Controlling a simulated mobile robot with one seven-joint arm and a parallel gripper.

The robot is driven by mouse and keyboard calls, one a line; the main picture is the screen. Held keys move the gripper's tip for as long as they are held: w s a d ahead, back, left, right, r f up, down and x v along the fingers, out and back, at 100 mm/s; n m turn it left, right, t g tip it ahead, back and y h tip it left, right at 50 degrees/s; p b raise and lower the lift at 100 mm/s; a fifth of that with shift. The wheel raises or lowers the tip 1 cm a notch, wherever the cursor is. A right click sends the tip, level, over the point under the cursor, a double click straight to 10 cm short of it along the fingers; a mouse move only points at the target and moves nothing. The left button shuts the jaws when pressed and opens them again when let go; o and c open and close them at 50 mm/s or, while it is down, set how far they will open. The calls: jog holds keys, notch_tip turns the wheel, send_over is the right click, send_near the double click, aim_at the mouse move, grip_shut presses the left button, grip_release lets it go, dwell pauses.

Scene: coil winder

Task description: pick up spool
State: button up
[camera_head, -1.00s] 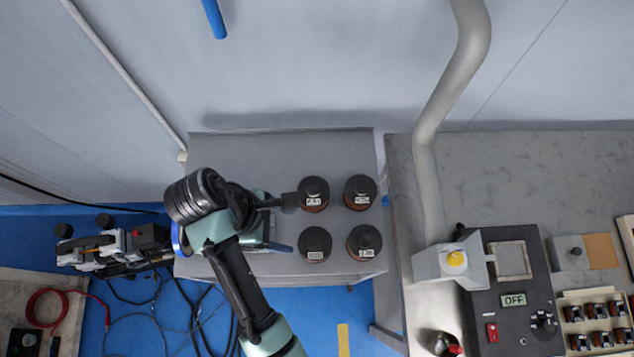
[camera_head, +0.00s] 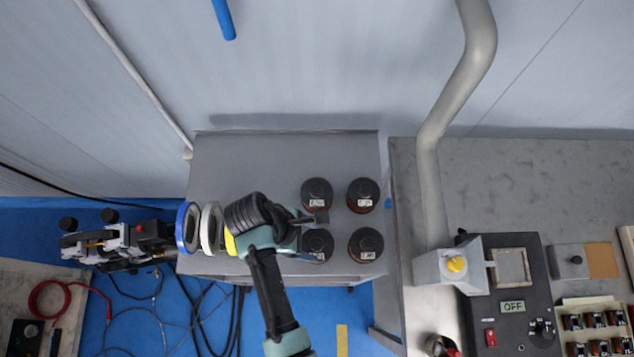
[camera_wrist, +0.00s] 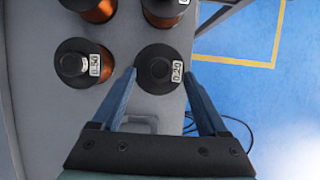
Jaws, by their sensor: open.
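Several dark-capped spools with copper-coloured windings and white labels stand upright on a grey cabinet top (camera_head: 240,155). The near-left spool (camera_head: 318,246) is partly covered by my gripper (camera_head: 318,236) in the head view. In the wrist view, my open gripper (camera_wrist: 160,76) has one finger on each side of this spool (camera_wrist: 158,68), whose label seems to read 0.50. I cannot tell whether the fingers touch it or how low they are. The far-left spool (camera_head: 317,190), far-right spool (camera_head: 363,194) and near-right spool (camera_head: 366,244) stand close by.
Blue (camera_head: 187,228) and white (camera_head: 211,228) upright rolls stand left of my wrist. A bench with a control box reading OFF (camera_head: 513,307) and a grey pipe (camera_head: 428,160) is at the right. Cables lie on the blue floor. The cabinet's back left is clear.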

aim_at(317, 245)
jog(key=shift+x, duration=1.25)
grip_shut()
jog(key=shift+r, duration=0.1)
dwell(0.3)
